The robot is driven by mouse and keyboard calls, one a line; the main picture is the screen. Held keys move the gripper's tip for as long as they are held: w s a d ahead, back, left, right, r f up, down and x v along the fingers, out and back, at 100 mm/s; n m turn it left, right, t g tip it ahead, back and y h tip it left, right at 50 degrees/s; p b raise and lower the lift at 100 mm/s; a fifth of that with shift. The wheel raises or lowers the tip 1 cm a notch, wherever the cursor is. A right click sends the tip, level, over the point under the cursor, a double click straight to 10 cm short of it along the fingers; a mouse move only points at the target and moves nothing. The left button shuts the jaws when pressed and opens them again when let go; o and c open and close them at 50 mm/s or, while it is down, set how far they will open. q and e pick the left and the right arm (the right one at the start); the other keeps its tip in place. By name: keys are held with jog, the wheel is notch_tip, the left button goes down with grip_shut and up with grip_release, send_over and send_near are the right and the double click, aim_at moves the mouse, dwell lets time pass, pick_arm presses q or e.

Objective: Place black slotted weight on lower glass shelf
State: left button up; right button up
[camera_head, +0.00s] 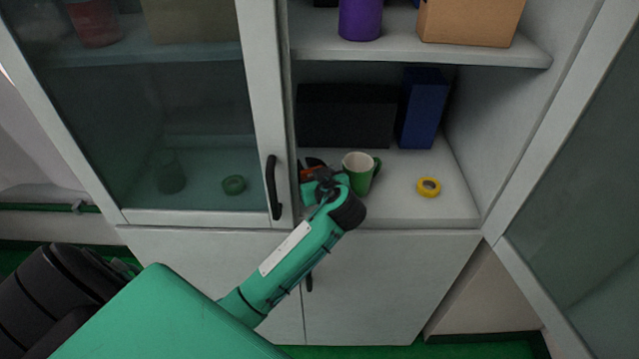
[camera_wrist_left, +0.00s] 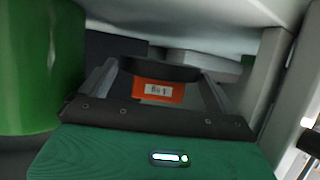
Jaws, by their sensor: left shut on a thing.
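My left gripper (camera_head: 316,174) reaches into the open half of the cabinet, low over the front left part of the lower shelf (camera_head: 400,205). It is shut on a black piece, which I take for the black slotted weight (camera_wrist_left: 160,68); in the left wrist view it is a dark curved band between the fingers (camera_wrist_left: 158,85). An orange patch with a white label shows just below that band; I cannot tell whether it belongs to the weight. The fingers hide much of the weight in the head view, and I cannot tell whether it touches the shelf.
A green mug (camera_head: 361,176) stands close right of the gripper; its side fills the left of the wrist view (camera_wrist_left: 40,70). A yellow tape roll (camera_head: 428,187) lies further right. Black (camera_head: 345,115) and blue (camera_head: 422,108) boxes stand behind. The glass door (camera_head: 150,120) is left.

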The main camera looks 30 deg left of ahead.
pick_arm(q)
jog(key=shift+a+f+p, duration=0.1)
jog(key=shift+f+p, duration=0.2)
jog(key=shift+p, duration=0.1)
notch_tip(320, 180, down, 2)
jog(key=shift+p, duration=0.45)
jog(key=shift+f, duration=0.35)
jog(key=shift+f, duration=0.1)
jog(key=o, duration=1.4)
jog(key=shift+f, duration=0.1)
jog(key=shift+o, duration=0.2)
